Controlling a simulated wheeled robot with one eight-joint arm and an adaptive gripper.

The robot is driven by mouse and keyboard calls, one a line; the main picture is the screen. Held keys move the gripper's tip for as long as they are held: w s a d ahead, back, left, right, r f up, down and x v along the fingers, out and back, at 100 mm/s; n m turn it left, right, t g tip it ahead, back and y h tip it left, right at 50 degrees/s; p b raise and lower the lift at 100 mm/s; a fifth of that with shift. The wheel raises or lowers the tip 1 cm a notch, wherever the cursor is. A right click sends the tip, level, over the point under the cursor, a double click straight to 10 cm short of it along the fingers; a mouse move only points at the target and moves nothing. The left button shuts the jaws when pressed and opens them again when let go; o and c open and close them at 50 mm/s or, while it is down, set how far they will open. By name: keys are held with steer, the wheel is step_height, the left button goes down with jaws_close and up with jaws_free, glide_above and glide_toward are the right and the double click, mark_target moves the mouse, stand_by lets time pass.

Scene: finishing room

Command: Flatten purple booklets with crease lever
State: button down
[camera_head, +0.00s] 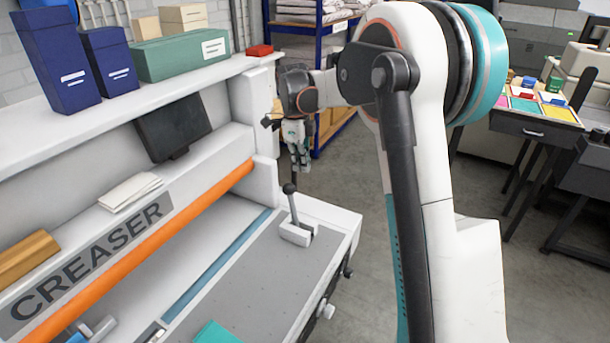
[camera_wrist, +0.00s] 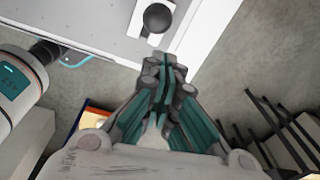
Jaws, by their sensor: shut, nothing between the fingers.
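The crease lever (camera_head: 293,208) stands on the right end of the creaser's grey bed, a metal rod with a dark ball knob on a white base. It leans slightly back. My gripper (camera_head: 295,168) is shut and empty, pointing down just above and behind the knob in the head view. In the wrist view the lever's knob (camera_wrist: 158,17) shows at the top, beyond the shut fingertips (camera_wrist: 166,66), with a gap between them in the picture. I see no purple booklet on the creaser. A teal flat item (camera_head: 215,333) lies at the bed's near edge, partly cut off.
The creaser (camera_head: 95,255) has an orange bar and a shelf holding blue boxes (camera_head: 57,60), a green box (camera_head: 180,55) and a small red item (camera_head: 259,50). A table (camera_head: 520,125) with coloured sheets stands at the right. Floor between is clear.

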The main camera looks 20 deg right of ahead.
steer(key=r, duration=0.2)
steer(key=a+r, duration=0.1)
steer(key=shift+w+r, duration=0.2)
steer(key=shift+w, duration=0.15)
steer(key=s+a+r+n+t+b, duration=0.1)
steer(key=s+a+n+t+b, duration=0.15)
steer(key=s+n, duration=0.55)
steer(key=s+a+r+n+t+b, duration=0.1)
steer(key=s+a+r+n+b, duration=0.3)
steer(key=s, duration=0.6)
steer(key=s+a+f+n+t+y+b, duration=0.1)
steer(key=s+f+n+t+b, duration=0.2)
steer(key=s+f+n, duration=1)
steer(key=s+n, duration=0.1)
steer(key=s, duration=0.3)
steer(key=shift+a+f+t+b, duration=0.25)
steer(key=shift+a+t+b, duration=0.1)
